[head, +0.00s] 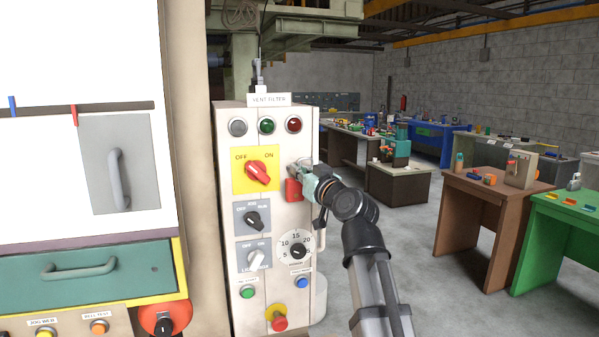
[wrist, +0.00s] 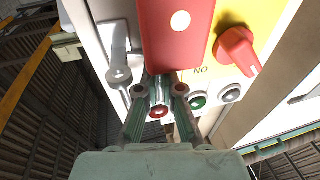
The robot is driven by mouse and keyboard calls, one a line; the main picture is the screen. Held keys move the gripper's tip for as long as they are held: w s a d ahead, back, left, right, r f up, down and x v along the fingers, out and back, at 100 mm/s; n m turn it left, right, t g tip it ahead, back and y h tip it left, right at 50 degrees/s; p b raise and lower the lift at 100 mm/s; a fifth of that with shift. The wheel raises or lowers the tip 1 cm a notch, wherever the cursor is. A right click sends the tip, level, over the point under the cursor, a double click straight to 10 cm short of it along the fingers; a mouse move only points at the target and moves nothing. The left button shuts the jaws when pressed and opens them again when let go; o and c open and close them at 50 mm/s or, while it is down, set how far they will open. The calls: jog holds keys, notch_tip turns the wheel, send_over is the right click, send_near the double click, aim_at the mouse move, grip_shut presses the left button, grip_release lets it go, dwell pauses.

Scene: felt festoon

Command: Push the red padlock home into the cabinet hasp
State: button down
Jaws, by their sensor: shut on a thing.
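The red padlock (head: 293,190) hangs at the right side of the light grey cabinet (head: 232,135) front, just right of the yellow OFF/ON plate. In the wrist view its red body (wrist: 172,35), with a pale round spot, fills the upper middle. My gripper (head: 302,171) is shut on the padlock at its shackle end; the wrist view shows both fingers (wrist: 161,86) close together there.
The red rotary switch (head: 257,171) is left of the padlock, with lamps above and a numbered dial (head: 297,251) below. Brown (head: 480,197) and green (head: 560,230) tables stand right, across open floor.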

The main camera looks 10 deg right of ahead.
aim_at(300, 200)
jog(key=shift+f+b, duration=1.6)
jog(key=shift+f, duration=0.25)
jog(key=c, duration=1.2)
grip_release()
jog(key=shift+c, duration=0.2)
jog(key=v, duration=1.2)
jog(key=shift+a+r, duration=0.1)
jog(key=shift+r, duration=0.05)
notch_tip(300, 200, up, 10)
jog(key=p, duration=0.5)
